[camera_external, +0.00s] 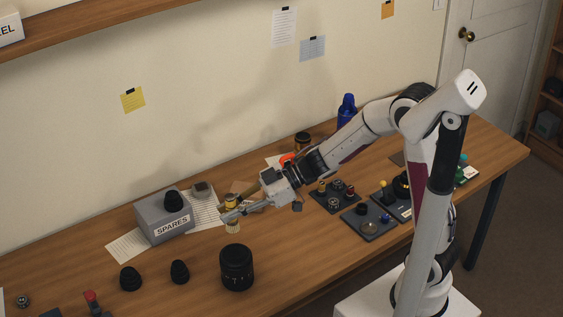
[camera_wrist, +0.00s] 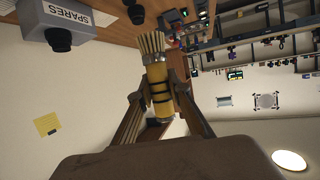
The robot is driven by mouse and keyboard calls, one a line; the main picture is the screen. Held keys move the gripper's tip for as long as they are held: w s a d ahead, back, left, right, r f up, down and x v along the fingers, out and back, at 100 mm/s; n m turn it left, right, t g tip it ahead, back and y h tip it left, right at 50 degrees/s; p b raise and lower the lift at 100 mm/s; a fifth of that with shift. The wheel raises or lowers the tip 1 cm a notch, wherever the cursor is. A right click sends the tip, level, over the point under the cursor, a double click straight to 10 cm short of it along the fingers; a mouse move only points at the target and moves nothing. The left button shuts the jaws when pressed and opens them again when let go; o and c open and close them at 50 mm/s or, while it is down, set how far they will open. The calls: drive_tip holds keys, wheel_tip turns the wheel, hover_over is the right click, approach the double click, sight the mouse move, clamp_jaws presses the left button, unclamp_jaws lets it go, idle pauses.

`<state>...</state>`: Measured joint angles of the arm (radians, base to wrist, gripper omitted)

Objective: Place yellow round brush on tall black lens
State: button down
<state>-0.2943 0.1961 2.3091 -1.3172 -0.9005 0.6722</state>
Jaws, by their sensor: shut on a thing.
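The yellow round brush (camera_external: 232,227) is in my gripper (camera_external: 230,212), above the table with its pale bristles down. In the wrist view its yellow handle with dark bands (camera_wrist: 158,82) sits between the two fingers of my gripper (camera_wrist: 160,92), bristles pointing away from the palm. My gripper is shut on the handle. The tall black lens (camera_external: 237,268) stands upright on the table, below and in front of the brush in the external view; the brush is apart from it. I cannot make out this lens in the wrist view.
Two small black lens parts (camera_external: 131,278) (camera_external: 180,271) stand left of the tall lens. A grey SPARES box (camera_external: 152,228) with a black part on top is behind them. Dark trays (camera_external: 368,226) with small parts lie to the right. Bare table (camera_external: 205,250) lies between.

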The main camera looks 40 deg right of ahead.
sight(231, 226)
drive_tip(key=shift+f, duration=2.85)
drive_tip(key=shift+f, duration=0.1)
drive_tip(key=shift+f, duration=2)
drive_tip(key=shift+f, duration=0.15)
drive_tip(key=c, duration=1.9)
unclamp_jaws()
drive_tip(key=shift+d+r, duration=0.4)
drive_tip(key=shift+d, duration=0.05)
drive_tip(key=v, duration=1.1)
